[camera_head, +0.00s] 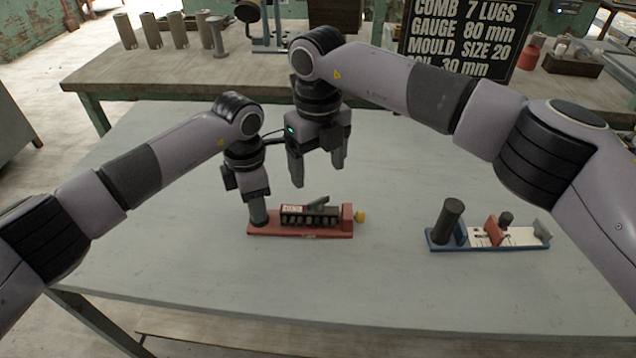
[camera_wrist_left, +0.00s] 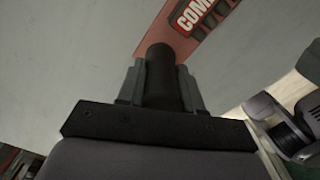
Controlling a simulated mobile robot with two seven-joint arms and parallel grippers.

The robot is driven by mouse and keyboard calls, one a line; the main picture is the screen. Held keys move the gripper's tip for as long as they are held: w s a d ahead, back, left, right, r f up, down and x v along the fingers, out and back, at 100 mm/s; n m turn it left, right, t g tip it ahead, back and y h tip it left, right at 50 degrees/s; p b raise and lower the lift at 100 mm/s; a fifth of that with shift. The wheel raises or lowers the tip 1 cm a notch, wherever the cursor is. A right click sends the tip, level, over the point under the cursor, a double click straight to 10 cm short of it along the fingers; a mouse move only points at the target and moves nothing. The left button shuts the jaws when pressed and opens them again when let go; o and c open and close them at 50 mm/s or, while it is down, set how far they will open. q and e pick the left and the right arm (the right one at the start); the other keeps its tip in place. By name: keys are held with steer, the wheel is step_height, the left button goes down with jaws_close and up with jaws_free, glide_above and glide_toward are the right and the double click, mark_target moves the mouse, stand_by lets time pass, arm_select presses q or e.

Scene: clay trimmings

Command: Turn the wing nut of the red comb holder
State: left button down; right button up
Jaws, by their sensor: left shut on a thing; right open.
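The red comb holder (camera_head: 330,234) lies on the pale table, a long red base with a dark toothed comb (camera_head: 310,216) on it and a yellow knob (camera_head: 360,217) at its right end. A grey lever-like piece, perhaps the wing nut (camera_head: 318,204), sits on top of the comb. My left gripper (camera_head: 259,198) is shut on the dark upright post (camera_head: 258,212) at the holder's left end; the left wrist view shows the post (camera_wrist_left: 160,75) between both fingers. My right gripper (camera_head: 318,172) is open and empty, above and behind the holder, pointing down.
A blue-based fixture (camera_head: 465,246) with a dark post and a red plate stands to the right on the table (camera_head: 400,290). The table's front is clear. A back bench (camera_head: 180,65) holds several grey cylinders, and a black sign (camera_head: 463,40) stands there.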

step_height(320, 180, up, 5)
steer(key=shift+f, duration=0.1)
stand_by(0.3)
arm_select(q)
steer(key=c, duration=0.7)
jaws_free()
steer(key=shift+o, duration=0.2)
steer(key=shift+r, duration=0.15)
